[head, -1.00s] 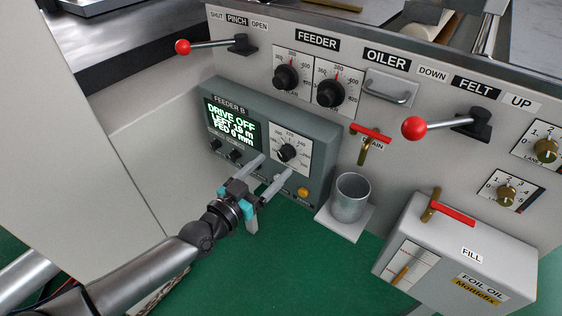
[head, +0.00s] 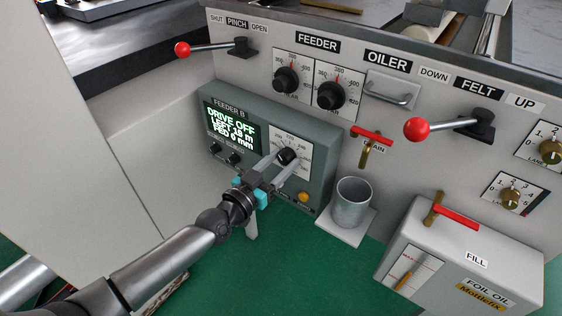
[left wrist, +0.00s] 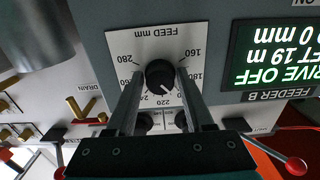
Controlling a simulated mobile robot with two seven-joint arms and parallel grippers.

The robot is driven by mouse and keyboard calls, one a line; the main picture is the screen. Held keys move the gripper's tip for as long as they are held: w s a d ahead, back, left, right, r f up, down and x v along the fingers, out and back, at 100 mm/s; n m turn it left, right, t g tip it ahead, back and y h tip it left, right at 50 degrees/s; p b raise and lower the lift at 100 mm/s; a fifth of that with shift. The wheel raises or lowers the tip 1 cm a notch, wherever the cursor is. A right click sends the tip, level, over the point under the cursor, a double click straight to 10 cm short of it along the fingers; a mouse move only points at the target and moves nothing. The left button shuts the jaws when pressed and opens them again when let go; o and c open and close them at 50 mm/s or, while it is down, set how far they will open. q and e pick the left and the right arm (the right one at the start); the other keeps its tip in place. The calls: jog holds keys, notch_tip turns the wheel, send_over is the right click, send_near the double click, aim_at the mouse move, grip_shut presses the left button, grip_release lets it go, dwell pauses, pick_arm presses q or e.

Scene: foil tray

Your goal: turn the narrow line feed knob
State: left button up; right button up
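The feed knob (head: 288,155) is a black round knob on a white dial plate, right of the screen on the grey feeder box. In the left wrist view the knob (left wrist: 160,74) shows upside down on a dial marked FEED mm, its white pointer line facing down and right, near the 200–220 side. My left gripper (head: 287,161) is open, its two fingers reaching to either side of the knob. In the left wrist view, narrow gaps show between the left gripper's fingers (left wrist: 159,78) and the knob. My right gripper is not in view.
The feeder screen (head: 232,128) reads DRIVE OFF, with small knobs below it. An orange button (head: 303,197) sits low on the box. A metal cup (head: 352,203) stands to the right under the red drain handle (head: 371,134). Two more feeder knobs (head: 287,80) are above.

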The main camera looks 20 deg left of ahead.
pick_arm(q)
grip_shut()
jog(key=shift+n, duration=0.3)
jog(key=n, duration=0.2)
jog(key=shift+n, duration=0.4)
jog(key=n, duration=0.2)
jog(key=shift+n, duration=0.3)
jog(key=n, duration=0.3)
jog(key=shift+d, duration=0.1)
jog(key=shift+n, duration=1.2)
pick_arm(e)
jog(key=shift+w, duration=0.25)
pick_arm(q)
jog(key=shift+n, duration=0.3)
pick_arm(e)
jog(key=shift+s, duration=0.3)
